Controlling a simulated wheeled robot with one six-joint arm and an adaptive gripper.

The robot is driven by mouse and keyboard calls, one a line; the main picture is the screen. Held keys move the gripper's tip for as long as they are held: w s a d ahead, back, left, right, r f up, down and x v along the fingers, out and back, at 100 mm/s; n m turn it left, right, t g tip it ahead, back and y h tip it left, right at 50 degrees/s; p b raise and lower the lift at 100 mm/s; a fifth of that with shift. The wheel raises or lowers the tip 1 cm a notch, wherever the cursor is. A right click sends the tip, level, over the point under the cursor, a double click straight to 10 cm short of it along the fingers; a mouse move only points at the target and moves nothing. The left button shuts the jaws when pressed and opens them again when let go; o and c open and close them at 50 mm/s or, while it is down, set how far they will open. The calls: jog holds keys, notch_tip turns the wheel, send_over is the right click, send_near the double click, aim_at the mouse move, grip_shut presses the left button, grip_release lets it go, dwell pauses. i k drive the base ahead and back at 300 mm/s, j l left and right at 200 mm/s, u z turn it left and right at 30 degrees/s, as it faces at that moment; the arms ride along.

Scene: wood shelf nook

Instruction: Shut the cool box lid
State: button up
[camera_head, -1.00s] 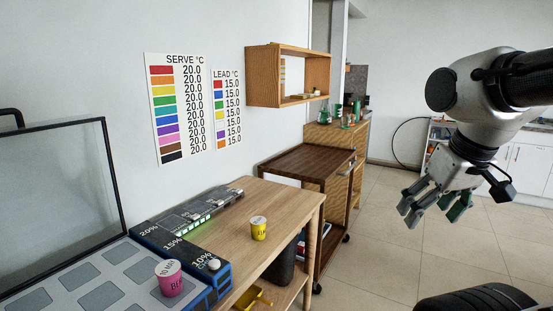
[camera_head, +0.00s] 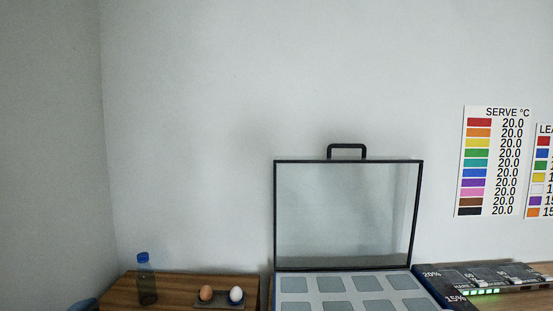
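The cool box lid (camera_head: 347,214) is a clear pane in a black frame with a black handle (camera_head: 347,147) on its top edge. It stands open, upright near the wall, at the right of centre. The cool box (camera_head: 345,285) below it shows a light top with several grey square pads, cut off by the bottom of the view. The pads that show are empty. My gripper is not in the present view, so its state is hidden.
Left of the box, a wooden surface (camera_head: 180,285) holds a blue-capped bottle (camera_head: 146,280) and a dark tray (camera_head: 221,303) with a brown egg (camera_head: 206,293) and a white egg (camera_head: 236,294). A dark panel (camera_head: 485,283) lies right of the box. A SERVE chart (camera_head: 489,160) hangs on the wall.

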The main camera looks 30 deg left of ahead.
aim_at(329, 150)
jog(key=u, duration=0.75)
